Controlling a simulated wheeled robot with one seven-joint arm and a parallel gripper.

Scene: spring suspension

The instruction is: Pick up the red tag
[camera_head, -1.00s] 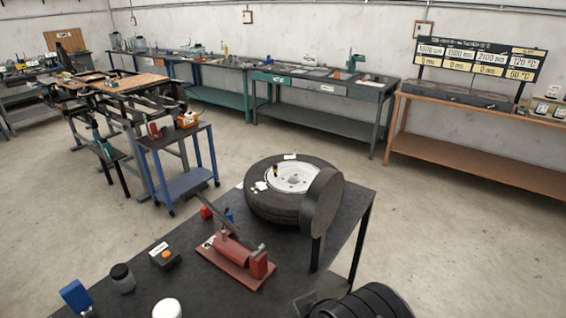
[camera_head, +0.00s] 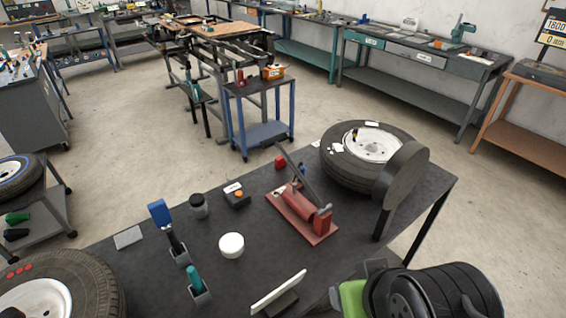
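I cannot pick out a red tag for certain. A small red block (camera_head: 281,161) stands on the dark table beside a small blue piece (camera_head: 301,169), behind the red press with a lever (camera_head: 303,216). Several small flat red discs (camera_head: 19,268) lie on the tyre (camera_head: 85,280) at the lower left. Either could be the tag, but they are too small to tell.
The dark table (camera_head: 140,262) holds a wheel (camera_head: 335,168), a white round piece (camera_head: 231,245), a black jar (camera_head: 198,207), a box with an orange button (camera_head: 237,197) and blue- and green-handled tools. Open floor lies behind.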

